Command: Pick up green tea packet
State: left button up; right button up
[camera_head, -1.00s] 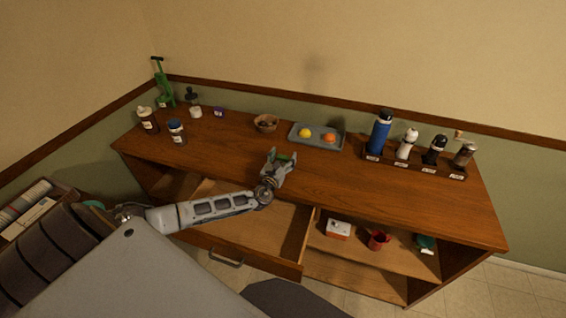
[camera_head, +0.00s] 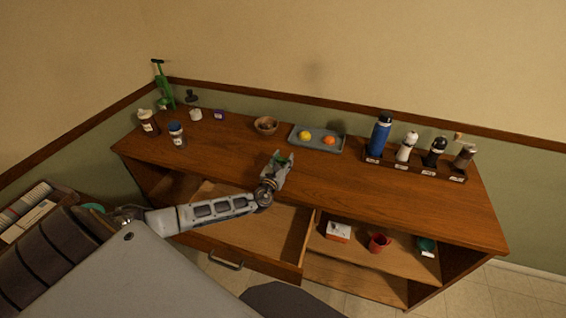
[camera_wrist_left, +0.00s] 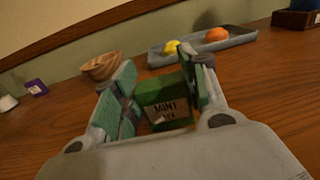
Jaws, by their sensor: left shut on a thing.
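My left gripper (camera_head: 278,163) is over the middle of the counter, shut on a small green packet (camera_wrist_left: 164,103). In the left wrist view the packet sits between the two green-padded fingers (camera_wrist_left: 158,98), its pale label facing the camera. The label seems to read "MINT" with a shorter, blurred word below. In the head view only a bit of green shows between the fingers. The packet's sides are hidden by the fingers, and I cannot tell exactly how high it is above the wood.
Behind the gripper are a brown bowl (camera_head: 266,124) and a grey tray (camera_head: 316,146) with yellow and orange fruit. Bottles stand in a rack (camera_head: 415,168) at right and jars (camera_head: 177,134) at left. A drawer (camera_head: 262,229) is open below the arm. The counter's right front is clear.

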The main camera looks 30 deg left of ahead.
aim_at(283, 159)
pick_arm(q)
notch_tip(283, 159, up, 9)
jog(key=shift+p, duration=0.45)
jog(key=shift+r, duration=0.5)
